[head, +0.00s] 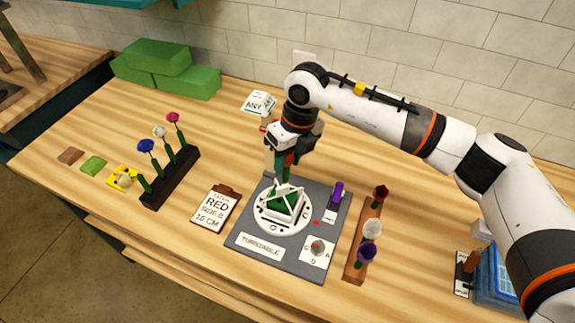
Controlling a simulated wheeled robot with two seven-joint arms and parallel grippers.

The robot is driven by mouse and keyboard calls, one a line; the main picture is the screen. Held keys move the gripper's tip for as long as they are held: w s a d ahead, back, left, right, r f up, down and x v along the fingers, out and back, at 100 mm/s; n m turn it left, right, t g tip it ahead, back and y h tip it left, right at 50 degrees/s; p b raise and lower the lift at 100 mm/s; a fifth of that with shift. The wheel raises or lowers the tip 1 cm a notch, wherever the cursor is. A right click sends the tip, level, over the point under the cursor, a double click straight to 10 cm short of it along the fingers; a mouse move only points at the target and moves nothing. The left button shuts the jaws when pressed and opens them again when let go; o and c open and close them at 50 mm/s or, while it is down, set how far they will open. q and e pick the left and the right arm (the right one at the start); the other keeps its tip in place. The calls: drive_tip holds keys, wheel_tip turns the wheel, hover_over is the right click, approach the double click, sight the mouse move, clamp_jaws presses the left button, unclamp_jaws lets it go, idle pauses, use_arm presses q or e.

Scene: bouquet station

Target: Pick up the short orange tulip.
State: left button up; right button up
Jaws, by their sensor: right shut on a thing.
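My right gripper (281,166) points down over the turntable, shut on a slim thing with an orange-red part and green below. This looks like the short orange tulip (290,158), mostly hidden by the jaws. Its lower end is close above or at the green foam block with white strips (284,202) on the round white turntable (262,217); I cannot tell whether they touch. No other orange tulip shows on the racks. My left gripper is not in view.
A dark rack (171,181) holds blue, white and pink flowers at left. A wooden rack (358,262) holds red, white and purple flowers at right. A clipboard card (213,208) lies left of the grey turntable base (303,273). Green blocks (168,72) stand at the back left.

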wheel_tip(320, 180, up, 5)
drive_tip(key=shift+f+b, duration=0.2)
drive_tip(key=shift+b, duration=1.05)
drive_tip(key=s+a+b, duration=0.4)
drive_tip(key=s+a, duration=0.1)
drive_tip(key=s, duration=0.7)
drive_tip(key=shift+r, duration=0.15)
drive_tip(key=shift+s, duration=0.1)
